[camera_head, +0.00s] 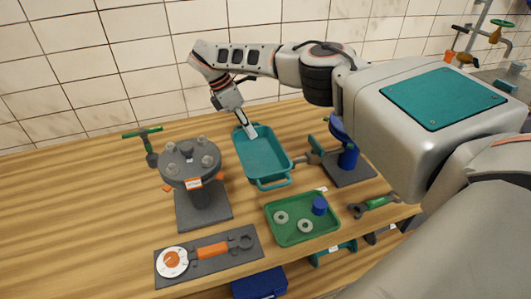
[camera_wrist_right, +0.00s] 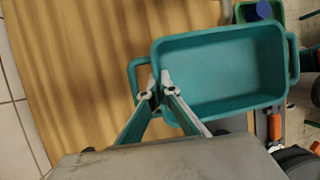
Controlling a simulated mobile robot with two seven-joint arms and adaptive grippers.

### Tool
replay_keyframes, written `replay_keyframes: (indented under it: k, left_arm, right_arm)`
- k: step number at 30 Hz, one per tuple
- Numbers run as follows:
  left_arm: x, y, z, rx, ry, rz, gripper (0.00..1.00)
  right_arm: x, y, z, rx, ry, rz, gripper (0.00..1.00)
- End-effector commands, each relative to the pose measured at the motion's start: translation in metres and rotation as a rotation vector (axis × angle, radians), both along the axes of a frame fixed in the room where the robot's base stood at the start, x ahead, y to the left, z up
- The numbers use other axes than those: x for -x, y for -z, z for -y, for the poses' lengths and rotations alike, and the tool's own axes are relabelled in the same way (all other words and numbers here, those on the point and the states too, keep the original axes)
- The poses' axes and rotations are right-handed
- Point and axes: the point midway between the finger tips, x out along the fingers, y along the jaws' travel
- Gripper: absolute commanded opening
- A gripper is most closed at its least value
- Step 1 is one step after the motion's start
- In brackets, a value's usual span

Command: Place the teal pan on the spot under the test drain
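The teal pan (camera_head: 270,160) is a rectangular open tray with a handle at each end. It is at the back middle of the wooden bench and looks empty; whether it rests on the bench or is slightly raised I cannot tell. My right gripper (camera_head: 247,132) reaches down to the pan's far end. In the right wrist view the gripper (camera_wrist_right: 156,90) has its fingertips close together on either side of the rim of the pan (camera_wrist_right: 215,75), near one handle, and looks shut on it. A spot under a test drain is not identifiable. My left gripper is not in view.
A grey flanged fixture (camera_head: 190,165) stands left of the pan, a blue device on a plate (camera_head: 348,170) right. A green tray (camera_head: 275,235) with rings and a blue cap lies in front. Pipes with taps (camera_head: 490,35) are at upper right.

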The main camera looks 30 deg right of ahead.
Motion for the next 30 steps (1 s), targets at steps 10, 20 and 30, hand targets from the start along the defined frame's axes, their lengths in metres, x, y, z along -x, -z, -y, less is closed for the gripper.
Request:
replay_keyframes:
  k: [10,20,30]
  left_arm:
    - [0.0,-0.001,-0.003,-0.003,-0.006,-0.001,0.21]
    - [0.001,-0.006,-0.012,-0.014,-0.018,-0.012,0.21]
    - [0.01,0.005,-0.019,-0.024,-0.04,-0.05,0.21]
  right_arm:
    - [0.0,0.068,0.0,0.0,0.0,0.0,0.0]
    - [0.013,0.064,0.022,0.0,-0.001,0.0,0.0]
    - [0.022,0.077,0.033,0.0,-0.002,0.0,0.0]
